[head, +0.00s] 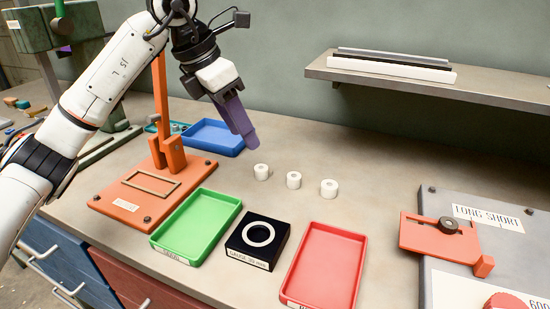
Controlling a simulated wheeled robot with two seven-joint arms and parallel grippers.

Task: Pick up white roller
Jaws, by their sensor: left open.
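Three small white rollers stand upright in a row on the bench: a left one (261,172), a middle one (293,180) and a right one (329,188). Each shows a small hole in its top. My left gripper (250,143) points down, just above and behind the left roller, apart from it. It is open and holds nothing. Its fingers are seen nearly edge-on, so the gap between them is hard to see. My right gripper is not in view.
In front of the rollers are a green tray (158,238), a black gauge block with a white ring (258,235) and a red tray (360,240). A blue tray (213,137) and an orange press stand (163,167) are left. A grey fixture plate (430,285) is right; a shelf (480,90) is behind.

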